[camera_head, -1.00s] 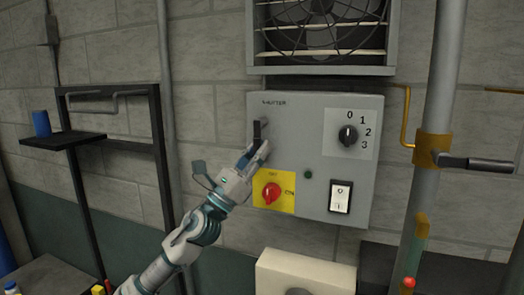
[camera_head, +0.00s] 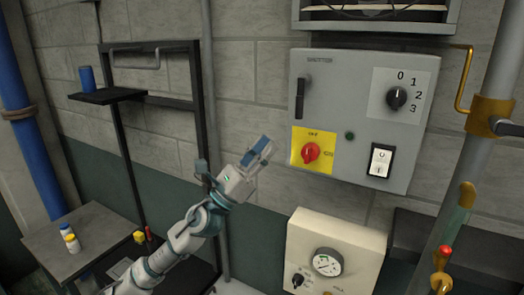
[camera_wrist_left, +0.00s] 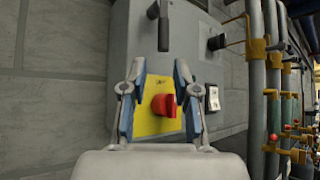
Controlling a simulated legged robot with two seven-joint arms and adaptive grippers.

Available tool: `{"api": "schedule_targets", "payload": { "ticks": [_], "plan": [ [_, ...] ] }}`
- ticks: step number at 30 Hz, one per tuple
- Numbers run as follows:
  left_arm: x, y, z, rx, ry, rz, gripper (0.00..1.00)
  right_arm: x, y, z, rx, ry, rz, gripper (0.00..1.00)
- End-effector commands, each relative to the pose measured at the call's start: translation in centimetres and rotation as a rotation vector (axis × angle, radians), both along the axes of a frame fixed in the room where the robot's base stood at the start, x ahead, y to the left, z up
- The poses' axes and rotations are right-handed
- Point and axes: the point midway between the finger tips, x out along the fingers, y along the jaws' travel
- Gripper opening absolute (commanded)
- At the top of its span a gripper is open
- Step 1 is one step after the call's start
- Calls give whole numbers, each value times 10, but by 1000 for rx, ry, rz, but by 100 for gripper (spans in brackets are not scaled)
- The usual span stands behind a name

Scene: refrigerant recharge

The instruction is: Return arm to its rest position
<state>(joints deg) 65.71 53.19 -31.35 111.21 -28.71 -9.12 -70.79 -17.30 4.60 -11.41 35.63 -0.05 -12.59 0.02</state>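My left gripper (camera_head: 262,150) is in front of the wall, left of the grey control panel (camera_head: 340,170) and apart from it. In the left wrist view the gripper (camera_wrist_left: 160,75) has its two fingers spread, with nothing between them. The panel carries a black shutter handle (camera_head: 300,98), a red knob on a yellow plate (camera_head: 311,153), a black dial marked 0 to 3 (camera_head: 396,98) and a white rocker switch (camera_head: 380,162). The red knob (camera_wrist_left: 164,105) shows beyond the fingers in the left wrist view. My right gripper is not in view.
A cream gauge box (camera_head: 345,235) stands below the panel. Vertical pipes (camera_head: 478,130) with a yellow fitting are at right. A black rack (camera_head: 125,150) with a blue can (camera_head: 87,78) and a low table with small bottles (camera_head: 70,238) are at left.

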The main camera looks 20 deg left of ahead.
Motion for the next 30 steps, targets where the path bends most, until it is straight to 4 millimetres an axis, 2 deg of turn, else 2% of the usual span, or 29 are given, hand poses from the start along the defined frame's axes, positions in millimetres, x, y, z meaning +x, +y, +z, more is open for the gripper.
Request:
{"api": "schedule_targets", "payload": {
  "ticks": [4,17,20,23,25,26,27,29,30],
  "plan": [
    [-4,3,-5,1,1,0,30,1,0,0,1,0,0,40],
    [-5,2,-5,1,0,-1,30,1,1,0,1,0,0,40],
    [0,1,-13,-26,27,-17,30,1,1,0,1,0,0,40],
    [16,-3,-48,-143,137,-77,30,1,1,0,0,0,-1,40],
    [32,-6,-90,-289,269,-137,30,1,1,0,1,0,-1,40],
    [38,-7,-112,-366,335,-163,30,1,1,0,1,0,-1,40],
    [46,-8,-143,-477,428,-197,30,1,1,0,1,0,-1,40],
    [54,-8,-194,-653,568,-234,30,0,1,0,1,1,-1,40],
    [56,-8,-227,-769,653,-251,30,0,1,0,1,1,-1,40]
  ]
}}
